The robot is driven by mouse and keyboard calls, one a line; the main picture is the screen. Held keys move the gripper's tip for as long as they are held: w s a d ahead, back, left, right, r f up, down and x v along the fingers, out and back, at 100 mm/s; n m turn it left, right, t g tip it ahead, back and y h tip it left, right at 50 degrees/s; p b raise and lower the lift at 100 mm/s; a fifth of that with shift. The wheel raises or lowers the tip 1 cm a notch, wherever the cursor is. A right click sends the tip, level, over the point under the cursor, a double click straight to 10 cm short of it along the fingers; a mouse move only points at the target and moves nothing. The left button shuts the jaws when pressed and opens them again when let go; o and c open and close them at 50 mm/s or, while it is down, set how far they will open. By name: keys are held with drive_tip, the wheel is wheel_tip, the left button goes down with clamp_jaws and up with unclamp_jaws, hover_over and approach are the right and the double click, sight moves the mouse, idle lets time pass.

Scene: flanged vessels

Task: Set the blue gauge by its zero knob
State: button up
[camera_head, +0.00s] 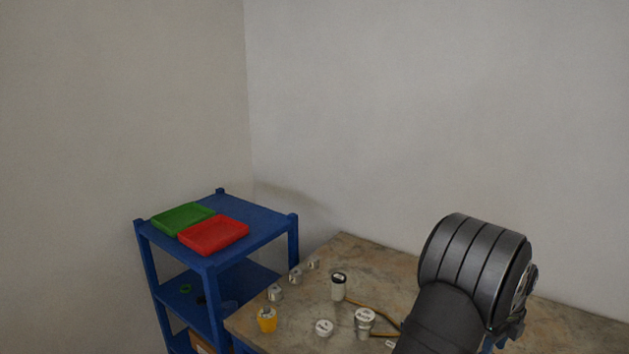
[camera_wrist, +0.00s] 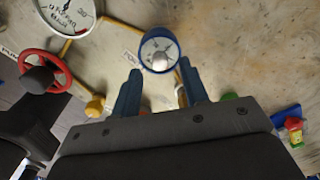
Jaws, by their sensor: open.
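The blue gauge (camera_wrist: 150,39), with a blue rim and a white dial, shows at the top middle of the wrist view. A rounded silver knob (camera_wrist: 158,62) sits at the lower part of its face. My gripper (camera_wrist: 160,70) is open, with its two blue fingers apart and pointing toward the gauge, one on each side of the knob in the picture. Nothing is seen between the fingertips in their grip, and I cannot tell how far they are from the knob. In the head view my dark arm hides the gauge.
A larger white gauge (camera_wrist: 68,14), a red handwheel (camera_wrist: 45,63) and a yellow knob (camera_wrist: 95,107) are to the left. A blue-handled part (camera_wrist: 286,116) is at right. In the head view, several vessels stand on the table (camera_head: 345,250), beside a blue shelf (camera_head: 255,218) with red (camera_head: 214,235) and green (camera_head: 182,218) trays.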

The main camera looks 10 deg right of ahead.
drive_tip(key=shift+r, duration=0.6)
idle(2.8)
